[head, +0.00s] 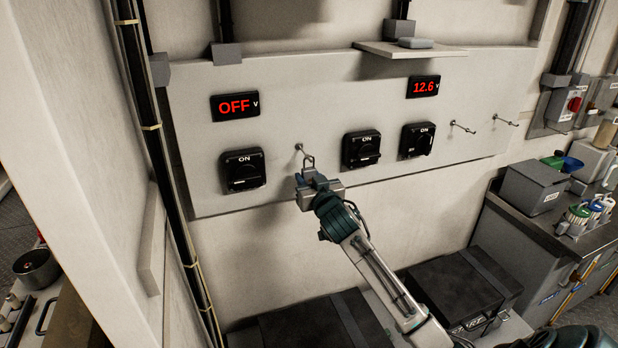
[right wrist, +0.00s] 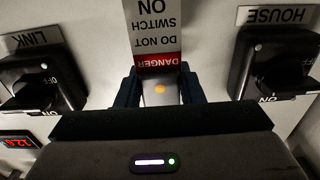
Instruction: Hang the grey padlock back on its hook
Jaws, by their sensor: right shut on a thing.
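My right gripper (head: 312,180) is shut on the grey padlock, whose shackle (head: 308,161) stands up above the jaws. In the right wrist view the padlock body (right wrist: 168,92), with an orange dot, sits between the dark fingers (right wrist: 160,88). The hook (head: 299,148) is on the panel between two black switches, just above and left of the shackle. I cannot tell whether shackle and hook touch. A red and white danger tag (right wrist: 153,25) shows beyond the padlock in the wrist view. My left gripper is not in view.
Black rotary switches stand on either side, HOUSE (right wrist: 277,65) and LINK (right wrist: 38,75) in the wrist view. Two empty-looking hooks (head: 462,127) project at the panel's right. A small shelf (head: 410,49) juts out above. Black boxes (head: 455,292) stand below.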

